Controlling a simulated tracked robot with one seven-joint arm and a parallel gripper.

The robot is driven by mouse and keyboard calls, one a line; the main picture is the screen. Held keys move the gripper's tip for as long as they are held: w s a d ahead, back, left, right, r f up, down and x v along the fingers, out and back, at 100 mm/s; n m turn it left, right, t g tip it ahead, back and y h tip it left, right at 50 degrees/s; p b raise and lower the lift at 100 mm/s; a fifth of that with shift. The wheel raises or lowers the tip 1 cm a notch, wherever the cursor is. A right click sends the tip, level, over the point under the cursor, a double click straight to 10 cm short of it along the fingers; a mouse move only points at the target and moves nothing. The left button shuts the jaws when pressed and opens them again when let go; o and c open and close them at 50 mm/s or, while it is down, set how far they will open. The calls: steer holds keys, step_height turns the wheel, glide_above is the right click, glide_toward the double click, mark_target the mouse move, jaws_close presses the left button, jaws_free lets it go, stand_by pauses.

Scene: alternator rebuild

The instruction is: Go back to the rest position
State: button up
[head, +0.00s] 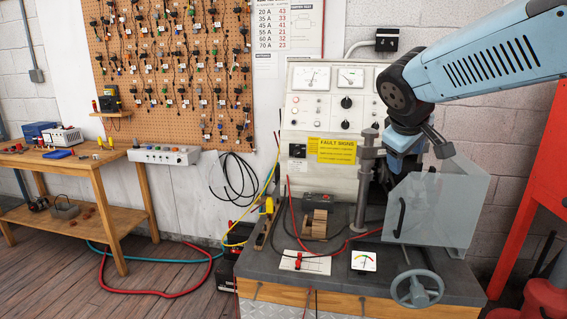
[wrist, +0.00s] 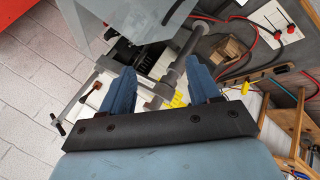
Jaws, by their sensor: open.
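My gripper (wrist: 162,85) is open in the wrist view, with its two blue fingers spread apart and nothing held between them. In the head view my gripper (head: 404,163) hangs at the end of my blue arm, over the right part of the test bench (head: 260,267). It is beside the bench's steel post and partly behind the clear shield (head: 440,205). The fingertips are hard to make out there. In the wrist view a dark clamped part (wrist: 124,52) lies beyond the fingers, and I cannot tell what it is.
The shield, the steel post (head: 368,180) and the meter panel (head: 322,100) stand close around my gripper. A handwheel (head: 417,289) sticks out at the bench front. A red frame (head: 535,190) stands at the right. Red and blue hoses (head: 160,292) lie on the floor near the wooden workbench (head: 75,160).

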steer(key=s+a+f+m+y, duration=0.1)
steer(key=s+f+m+y, duration=0.1)
steer(key=s, duration=0.6)
steer(key=s+a+f+m+g+y, duration=0.1)
steer(key=s+f+m, duration=0.3)
steer(key=s, duration=0.4)
steer(key=shift+s+a+y, duration=0.15)
steer(key=shift+a+y, duration=0.35)
steer(key=shift+c, duration=0.4)
